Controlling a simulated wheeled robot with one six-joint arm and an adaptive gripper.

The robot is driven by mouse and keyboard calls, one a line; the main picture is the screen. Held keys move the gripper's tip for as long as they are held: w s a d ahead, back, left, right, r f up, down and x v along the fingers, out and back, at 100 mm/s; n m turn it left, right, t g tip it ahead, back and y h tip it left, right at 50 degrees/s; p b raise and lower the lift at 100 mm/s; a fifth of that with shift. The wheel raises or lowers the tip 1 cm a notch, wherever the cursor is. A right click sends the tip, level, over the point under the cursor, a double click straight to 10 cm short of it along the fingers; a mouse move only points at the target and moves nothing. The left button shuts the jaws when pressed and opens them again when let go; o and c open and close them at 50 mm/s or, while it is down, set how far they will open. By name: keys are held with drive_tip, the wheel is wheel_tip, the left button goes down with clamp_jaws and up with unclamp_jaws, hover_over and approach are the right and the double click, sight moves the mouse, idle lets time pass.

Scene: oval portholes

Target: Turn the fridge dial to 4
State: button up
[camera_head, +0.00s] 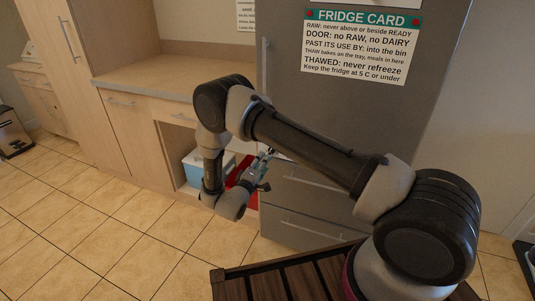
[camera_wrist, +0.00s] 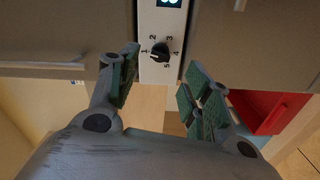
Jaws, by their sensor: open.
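The fridge (camera_head: 350,120) is the tall grey unit in the head view. In the wrist view its dial (camera_wrist: 160,50) is a small black knob on a white panel (camera_wrist: 152,76), ringed by numbers 1 to 5. A pale mark on the knob appears to point left, near the 1. A lit display (camera_wrist: 168,3) is cut off above the dial. My gripper (camera_wrist: 162,85) is open and empty, with its fingers below and to either side of the dial and apart from it. In the head view my gripper (camera_head: 262,165) is small beside the fridge front, and the dial cannot be made out.
A fridge card (camera_head: 362,50) hangs on the upper door. Grey drawers (camera_head: 300,225) are below. A red bin (camera_head: 243,172), also in the wrist view (camera_wrist: 262,108), and a blue-white box (camera_head: 192,168) stand under the counter (camera_head: 165,75).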

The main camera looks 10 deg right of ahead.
drive_tip(key=x, duration=0.7)
drive_tip(key=shift+w, duration=0.15)
drive_tip(key=shift+d, duration=0.1)
drive_tip(key=c, duration=1)
